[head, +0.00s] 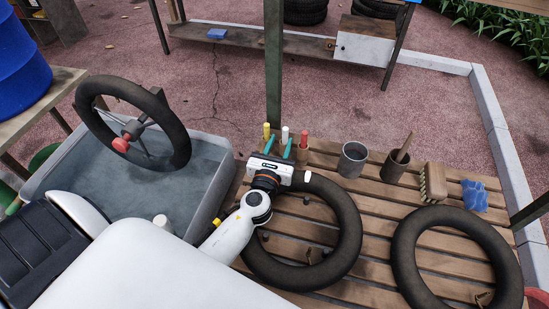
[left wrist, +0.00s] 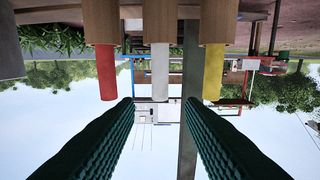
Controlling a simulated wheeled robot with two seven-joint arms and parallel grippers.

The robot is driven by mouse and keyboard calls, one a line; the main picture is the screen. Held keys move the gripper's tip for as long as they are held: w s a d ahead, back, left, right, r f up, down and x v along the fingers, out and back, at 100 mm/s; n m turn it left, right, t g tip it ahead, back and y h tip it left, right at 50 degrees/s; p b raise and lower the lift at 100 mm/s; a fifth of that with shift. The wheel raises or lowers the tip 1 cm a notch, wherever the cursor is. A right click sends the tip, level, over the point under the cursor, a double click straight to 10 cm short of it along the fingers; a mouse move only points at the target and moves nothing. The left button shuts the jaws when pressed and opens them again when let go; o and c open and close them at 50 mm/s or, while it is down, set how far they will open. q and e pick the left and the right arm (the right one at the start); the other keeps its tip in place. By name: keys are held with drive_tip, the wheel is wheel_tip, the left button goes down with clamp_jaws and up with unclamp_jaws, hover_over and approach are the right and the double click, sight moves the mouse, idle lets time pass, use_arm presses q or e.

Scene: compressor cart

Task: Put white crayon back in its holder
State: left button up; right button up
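The white crayon (head: 285,134) stands upright in the middle wooden holder at the back edge of the slatted table, between a yellow crayon (head: 266,131) and a red crayon (head: 304,138). The left wrist view is upside down; there the white crayon (left wrist: 160,70) sticks out of its wooden holder (left wrist: 158,22). My left gripper (head: 280,143) is open and empty, just in front of the holders. In the left wrist view its two green fingers (left wrist: 159,101) lie apart on either side of the white crayon's line, with the crayon beyond them. My right gripper is out of view.
Inner tubes (head: 347,225) lie on the slatted table. A metal cup (head: 352,160), a can with a wooden handle (head: 393,167), a brush (head: 433,184) and a blue cloth (head: 473,196) stand to the right. A water trough (head: 205,205) with a wheel is at left.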

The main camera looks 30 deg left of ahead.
use_arm(q)
drive_tip(key=b+v, duration=0.1)
drive_tip(key=v, duration=0.4)
drive_tip(key=shift+s+d, duration=0.1)
drive_tip(key=shift+s, duration=0.3)
